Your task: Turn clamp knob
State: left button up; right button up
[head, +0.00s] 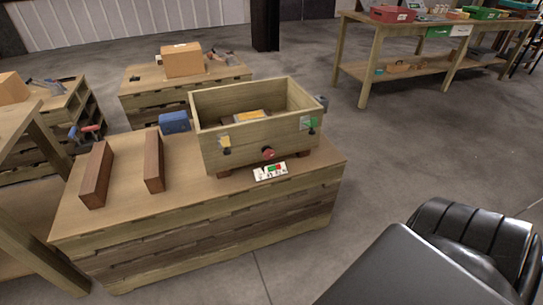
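A wooden open-topped box (222,155) stands on a wooden workbench (110,220). Its front carries a red round knob (268,153) low in the middle. A yellow fitting with a dark part (226,143) is at its front left, and a green fitting (312,124) is at its front right. I cannot tell which of these is the clamp knob. A small white panel with red and green buttons (271,171) lies in front of the box. Something yellow and grey (252,116) shows inside the box. Neither gripper is in view.
Two brown blocks (97,175) (154,161) and a blue object (174,122) sit left of the box. Other benches stand behind, one with a cardboard box (182,61). A long table (400,32) holds coloured bins at upper right. Open floor (420,140) lies right of the workbench.

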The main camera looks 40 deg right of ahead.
aim_at(269, 154)
jog(key=z, duration=1.2)
jog(key=i, duration=0.35)
jog(key=u, duration=1.25)
